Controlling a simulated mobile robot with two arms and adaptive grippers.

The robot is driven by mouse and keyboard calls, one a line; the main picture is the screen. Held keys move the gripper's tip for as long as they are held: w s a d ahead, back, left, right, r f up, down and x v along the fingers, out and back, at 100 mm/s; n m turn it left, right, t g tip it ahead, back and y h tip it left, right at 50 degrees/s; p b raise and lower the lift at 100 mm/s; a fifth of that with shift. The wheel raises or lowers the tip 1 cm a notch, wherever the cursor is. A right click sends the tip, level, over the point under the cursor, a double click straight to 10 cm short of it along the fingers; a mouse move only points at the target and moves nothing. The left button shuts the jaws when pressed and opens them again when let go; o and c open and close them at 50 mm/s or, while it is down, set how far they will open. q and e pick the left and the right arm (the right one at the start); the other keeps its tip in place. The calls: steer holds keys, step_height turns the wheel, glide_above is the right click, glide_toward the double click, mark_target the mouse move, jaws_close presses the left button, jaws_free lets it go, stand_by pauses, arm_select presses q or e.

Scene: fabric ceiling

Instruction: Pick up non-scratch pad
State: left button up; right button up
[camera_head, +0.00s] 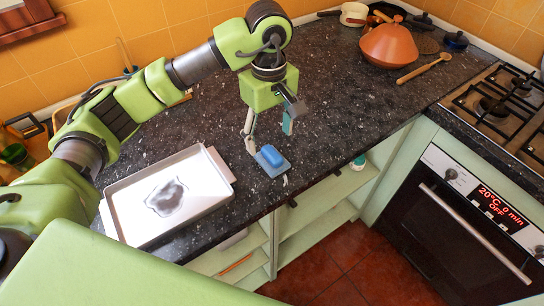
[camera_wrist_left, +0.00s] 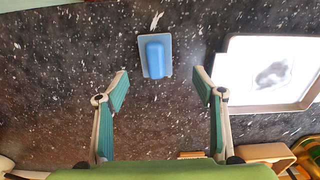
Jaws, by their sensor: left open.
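The non-scratch pad (camera_head: 271,156) is a small blue block on a flat grey-blue base, lying on the dark speckled worktop near its front edge. It also shows in the left wrist view (camera_wrist_left: 155,58), at the upper middle, beyond the fingertips. My left gripper (camera_head: 268,137) reaches down just behind and above the pad in the head view. In the left wrist view the gripper (camera_wrist_left: 161,82) is wide open and empty, its teal-padded fingers spread to either side of the pad's line. The pad is apart from the fingers. My right gripper does not show.
A white tray (camera_head: 206,193) with a grey stain stands left of the pad. An orange tagine (camera_head: 389,47), a wooden spoon (camera_head: 424,69) and dark pots are at the back right. A gas hob (camera_head: 497,101) is at the right. The worktop right of the pad is clear.

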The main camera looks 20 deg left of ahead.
mark_target(272, 152)
arm_select(q)
step_height(272, 152, down, 2)
steer(key=shift+f, duration=0.4)
steer(key=shift+w+f+p, duration=0.1)
steer(key=shift+f+p, duration=0.15)
steer(key=shift+p, duration=0.2)
steer(key=f, duration=0.1)
steer(key=f+p, duration=0.1)
steer(key=f, duration=0.1)
steer(key=shift+w+d+f+p, duration=0.2)
steer(key=shift+w+f+p, duration=0.05)
steer(key=shift+f+p, duration=0.15)
steer(key=shift+f, duration=0.45)
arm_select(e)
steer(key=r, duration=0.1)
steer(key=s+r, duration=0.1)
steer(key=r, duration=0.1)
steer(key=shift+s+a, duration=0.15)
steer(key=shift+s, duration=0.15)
arm_select(q)
steer(key=c, duration=1.2)
